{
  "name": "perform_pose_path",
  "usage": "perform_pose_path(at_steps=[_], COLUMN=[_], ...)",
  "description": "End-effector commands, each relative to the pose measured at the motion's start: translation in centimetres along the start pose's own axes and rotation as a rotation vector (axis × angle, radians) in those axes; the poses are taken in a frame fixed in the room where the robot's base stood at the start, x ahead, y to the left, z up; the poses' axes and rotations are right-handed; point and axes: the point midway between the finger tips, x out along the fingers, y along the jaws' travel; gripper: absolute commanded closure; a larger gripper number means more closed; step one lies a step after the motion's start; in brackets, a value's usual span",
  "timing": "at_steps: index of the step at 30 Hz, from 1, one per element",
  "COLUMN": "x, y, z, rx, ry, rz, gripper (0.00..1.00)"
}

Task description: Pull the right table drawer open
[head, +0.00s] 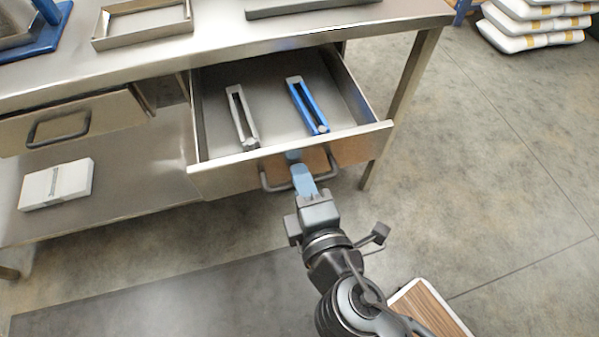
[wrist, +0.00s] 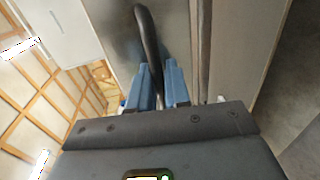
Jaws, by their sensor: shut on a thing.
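The right table drawer (head: 240,180) is pulled out from under the metal table and stands wide open. Inside it lie a grey tool (head: 241,117) and a blue tool (head: 307,105), side by side. On its front is a dark bar handle (head: 268,184). My gripper (head: 299,172) is at the middle of this handle, shut on it. In the wrist view the blue fingers (wrist: 161,88) have the dark handle (wrist: 149,40) between them, close to the drawer front (wrist: 180,30).
The left drawer (head: 75,118) is slightly out. A white box (head: 57,184) lies on the lower shelf. Trays (head: 142,22) sit on the tabletop (head: 220,35). White sacks (head: 530,22) are stacked at the back right. The floor (head: 480,160) right of the table is clear.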

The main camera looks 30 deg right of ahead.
Motion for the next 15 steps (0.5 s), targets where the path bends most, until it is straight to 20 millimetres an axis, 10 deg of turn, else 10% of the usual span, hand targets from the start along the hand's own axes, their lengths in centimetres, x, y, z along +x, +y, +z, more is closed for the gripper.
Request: perform_pose_path(at_steps=[8, 9, 15], x=[-0.03, -0.03, 0.0], y=[-0.05, -0.05, -0.03], z=[-0.08, -0.08, -0.05], rx=[0.0, 0.0, 0.0], ry=[0.002, 0.002, 0.001], rz=[-0.001, -0.001, -0.001], gripper=[1.0, 0.8, 0.7])
